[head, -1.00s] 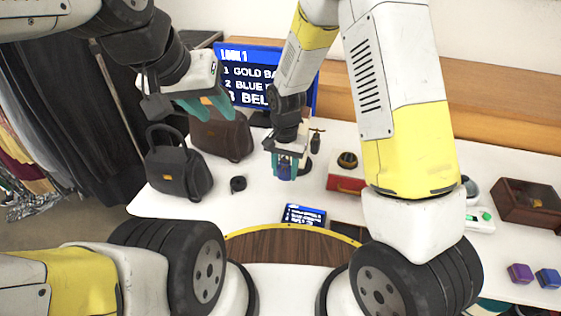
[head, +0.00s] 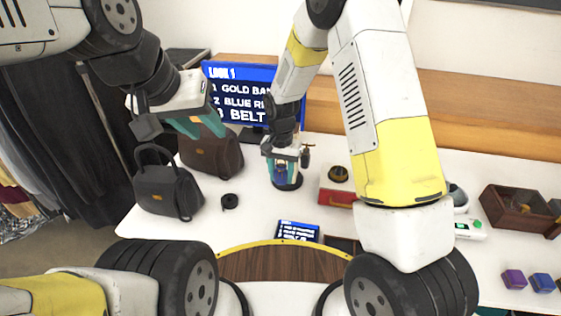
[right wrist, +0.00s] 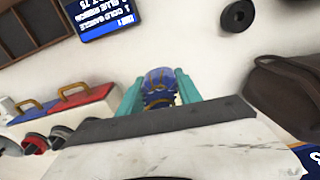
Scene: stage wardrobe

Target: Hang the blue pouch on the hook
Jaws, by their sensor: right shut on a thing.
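My right gripper (head: 280,166) is near the middle of the white table in the head view, its teal fingers pointing down. In the right wrist view it is shut on the blue pouch (right wrist: 159,80), which shows between the teal fingers with gold-coloured detail. In the head view, only a small bluish part of the pouch shows. A small dark upright piece (head: 305,156) stands just right of this gripper, and a dark round base (head: 287,182) shows below it; I cannot tell clearly which part is the hook. My left gripper (head: 203,126) is open and empty above the brown bag.
A black handbag (head: 168,190) and a brown bag (head: 215,155) stand at the left. A black roll (head: 230,201) and a small tablet (head: 298,232) lie nearby. A red-fronted box (head: 337,196) is to the right. A large screen (head: 240,95) stands behind.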

